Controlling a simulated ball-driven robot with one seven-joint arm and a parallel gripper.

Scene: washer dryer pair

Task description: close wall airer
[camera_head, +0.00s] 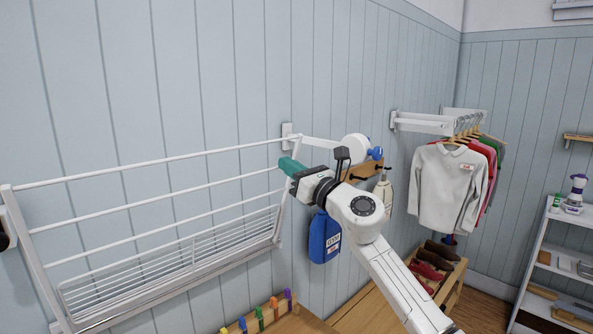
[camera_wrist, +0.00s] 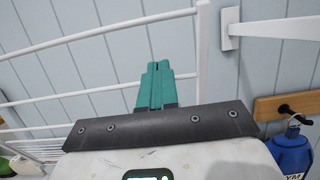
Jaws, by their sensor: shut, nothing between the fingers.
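The white wall airer (camera_head: 150,203) spans the left half of the head view, tilted out from the blue panelled wall, with several horizontal bars between two side rails. A white wire rack shows at its lower part. In the wrist view the airer's right side rail (camera_wrist: 202,60) and bars stand just beyond my gripper. My gripper (camera_head: 287,166) has teal fingers and is at the airer's right end, near its upper right corner. In the wrist view my gripper (camera_wrist: 158,66) is shut and empty, just left of the side rail. Whether it touches a bar I cannot tell.
A white bracket (camera_wrist: 229,28) is fixed to the wall right of the airer. A blue jug (camera_head: 324,238) hangs from a wooden peg board (camera_head: 366,171). Shirts (camera_head: 448,185) hang on a rail further right. Coloured pegs (camera_head: 260,314) and a shoe bench (camera_head: 437,268) are below.

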